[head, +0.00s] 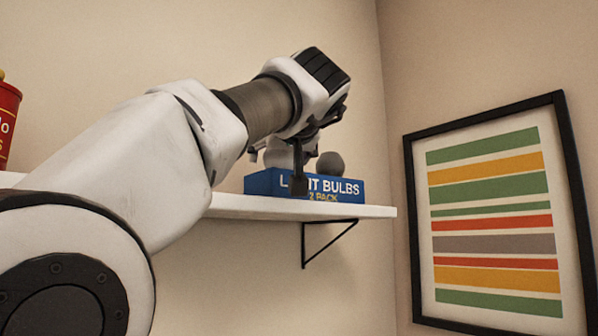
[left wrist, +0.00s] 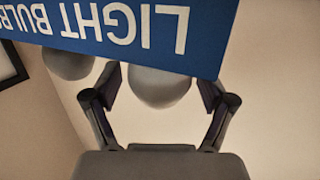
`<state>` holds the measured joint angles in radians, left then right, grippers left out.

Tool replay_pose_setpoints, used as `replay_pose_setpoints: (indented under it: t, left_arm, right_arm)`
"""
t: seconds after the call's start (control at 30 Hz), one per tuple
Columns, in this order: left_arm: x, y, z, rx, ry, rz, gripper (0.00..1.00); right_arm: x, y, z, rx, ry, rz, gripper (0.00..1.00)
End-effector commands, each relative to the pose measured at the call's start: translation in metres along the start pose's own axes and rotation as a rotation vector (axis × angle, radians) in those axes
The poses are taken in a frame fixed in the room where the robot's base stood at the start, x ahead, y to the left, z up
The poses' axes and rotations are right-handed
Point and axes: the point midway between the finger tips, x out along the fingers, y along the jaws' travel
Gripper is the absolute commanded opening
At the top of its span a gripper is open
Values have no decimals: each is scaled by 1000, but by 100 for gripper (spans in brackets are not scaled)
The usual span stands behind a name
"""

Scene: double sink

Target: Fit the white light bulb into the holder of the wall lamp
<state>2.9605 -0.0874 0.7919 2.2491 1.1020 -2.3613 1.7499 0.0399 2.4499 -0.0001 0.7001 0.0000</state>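The white light bulb (head: 279,155) stands in the blue light bulb box (head: 262,184) on the shelf, partly hidden by my gripper. It also shows in the left wrist view (left wrist: 160,88), between the fingers, with a narrow gap on each side. A greyer bulb (head: 331,164) stands beside it in the box and shows at the left of the left wrist view (left wrist: 68,63). My left gripper (head: 277,168) reaches down over the box. Its fingers (left wrist: 160,84) are open around the white bulb. The wall lamp and my right gripper are in neither view.
The white shelf (head: 366,211) runs along the wall on a black bracket (head: 304,246) and ends just right of the box. A red can (head: 8,122) stands at the far left. A framed striped picture (head: 495,215) hangs on the right wall.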

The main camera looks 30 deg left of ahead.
Motion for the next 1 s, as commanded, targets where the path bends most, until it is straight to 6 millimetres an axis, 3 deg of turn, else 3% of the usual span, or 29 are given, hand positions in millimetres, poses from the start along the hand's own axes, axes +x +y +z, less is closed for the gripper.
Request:
replay_pose_setpoints:
  t: [0.03,0.1,0.6,0.67,0.9,1.0]
  left_arm:
    - [0,0,0,0,0,0,55]
    - [0,0,0,0,-1,0,40]
    - [0,0,-3,1,-3,-1,40]
    - [-1,0,-12,0,-3,-2,40]
    - [-11,0,-74,-1,-1,0,40]
    - [-13,0,-93,-1,-1,0,40]
  right_arm:
    - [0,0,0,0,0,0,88]
    - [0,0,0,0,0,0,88]
    - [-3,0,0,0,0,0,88]
    - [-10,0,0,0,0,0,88]
    - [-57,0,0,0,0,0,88]
    - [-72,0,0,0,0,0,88]
